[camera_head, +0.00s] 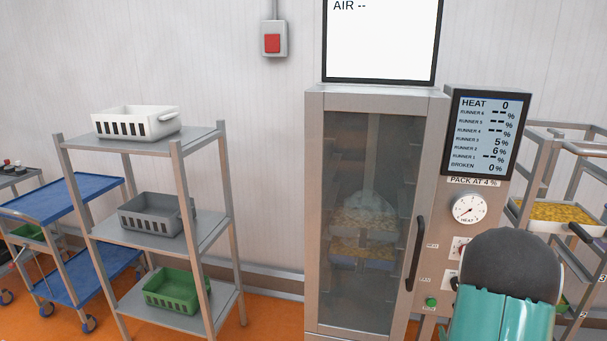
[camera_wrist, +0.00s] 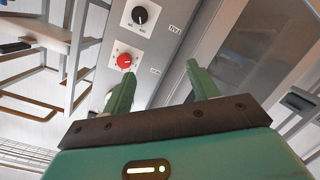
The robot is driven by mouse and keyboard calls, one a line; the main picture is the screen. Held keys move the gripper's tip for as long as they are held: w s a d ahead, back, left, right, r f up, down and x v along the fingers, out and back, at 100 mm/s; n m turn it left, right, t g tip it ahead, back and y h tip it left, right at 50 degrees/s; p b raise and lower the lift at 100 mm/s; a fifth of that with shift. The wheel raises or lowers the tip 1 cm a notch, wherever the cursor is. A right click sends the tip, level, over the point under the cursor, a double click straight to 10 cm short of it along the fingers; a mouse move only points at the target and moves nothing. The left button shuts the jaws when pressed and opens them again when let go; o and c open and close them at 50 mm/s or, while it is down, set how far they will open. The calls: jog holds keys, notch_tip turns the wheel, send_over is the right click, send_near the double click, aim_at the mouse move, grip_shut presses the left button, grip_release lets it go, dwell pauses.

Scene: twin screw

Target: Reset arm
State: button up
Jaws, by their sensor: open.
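My gripper (camera_wrist: 160,72) is open and empty, with its two green fingers apart in the wrist view. Its fingertips point toward the control panel (camera_wrist: 165,45) of the cabinet, near a red knob (camera_wrist: 124,61) and a black knob (camera_wrist: 140,15). Nothing is between the fingers. In the head view my teal and dark grey arm is at the lower right, in front of the panel's lower part, and the fingers are hidden there. The cabinet (camera_head: 318,200) has a glass door, shut, with trays of food inside. Whether a fingertip touches the panel I cannot tell.
A display (camera_head: 485,135) and a dial gauge (camera_head: 468,209) are above my arm. A dark door handle (camera_head: 415,253) stands out to its left. A rack with a yellow-filled tray (camera_head: 550,215) is at the right. A shelf (camera_head: 140,148) with baskets and a blue cart (camera_head: 65,197) stand left.

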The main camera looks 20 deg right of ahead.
jog(key=w+a+r+m+g+y, duration=0.1)
jog(key=w+a+r+g+y, duration=0.15)
jog(key=a+r, duration=0.55)
jog(key=w+a+r+m+g+y, duration=0.1)
jog(key=w+a+r, duration=0.2)
jog(key=a+r, duration=0.5)
jog(key=s+a+r+g+y, duration=0.2)
jog(key=s+a, duration=0.6)
jog(key=a, duration=0.3)
jog(key=s+a+r+g+y, duration=0.2)
jog(key=s+a, duration=0.6)
jog(key=a, duration=0.4)
jog(key=shift+s+a+r+y, duration=0.25)
jog(key=shift+a+r+y, duration=0.1)
jog(key=shift+r, duration=0.3)
jog(key=shift+d+g, duration=0.1)
jog(key=shift+g, duration=0.15)
